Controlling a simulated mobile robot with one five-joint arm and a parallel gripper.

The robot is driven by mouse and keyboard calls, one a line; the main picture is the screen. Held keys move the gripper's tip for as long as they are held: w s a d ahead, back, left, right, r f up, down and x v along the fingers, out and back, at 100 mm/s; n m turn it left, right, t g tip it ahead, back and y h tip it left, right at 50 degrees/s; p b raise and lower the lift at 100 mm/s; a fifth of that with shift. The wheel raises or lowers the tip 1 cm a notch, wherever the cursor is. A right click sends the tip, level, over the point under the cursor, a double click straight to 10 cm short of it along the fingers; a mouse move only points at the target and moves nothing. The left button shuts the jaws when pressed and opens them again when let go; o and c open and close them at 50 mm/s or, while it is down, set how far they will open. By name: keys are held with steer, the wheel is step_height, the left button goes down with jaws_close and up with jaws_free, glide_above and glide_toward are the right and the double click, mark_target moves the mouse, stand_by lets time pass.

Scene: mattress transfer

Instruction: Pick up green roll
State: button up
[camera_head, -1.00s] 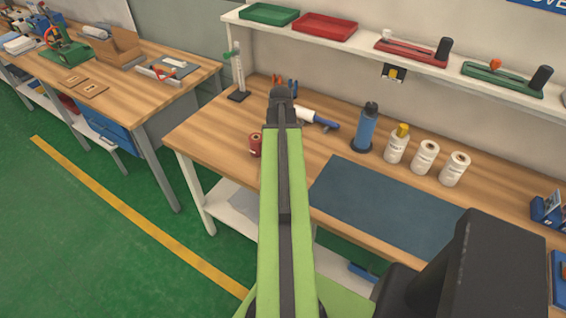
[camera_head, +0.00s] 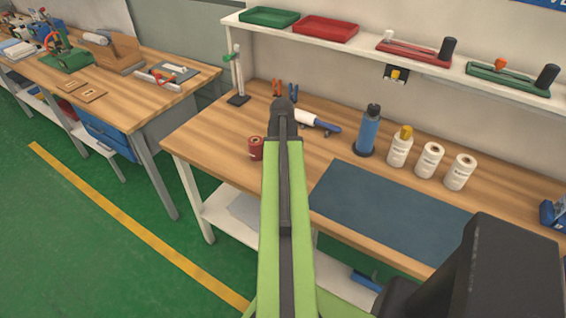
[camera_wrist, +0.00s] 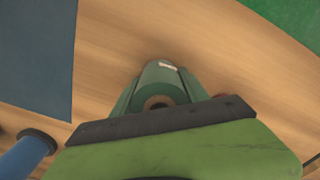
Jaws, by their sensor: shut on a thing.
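The green roll (camera_wrist: 165,83) shows in the wrist view, between the fingers of my gripper (camera_wrist: 160,90). The roll's brown core end faces the camera, and a small white label shows at its far end. My gripper is shut on the roll, with a finger along each side. Wood tabletop lies behind the roll in that view; I cannot tell how far above it the roll is. In the head view my arm reaches over the workbench (camera_head: 235,125), and its dark end hides the gripper's fingers and the roll.
A red roll (camera_head: 256,148) stands left of my arm. A white roller with a blue handle (camera_head: 318,121) lies to its right. A dark mat (camera_head: 385,210) lies in front; a shelf (camera_head: 420,62) runs above.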

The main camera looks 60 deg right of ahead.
jaws_close()
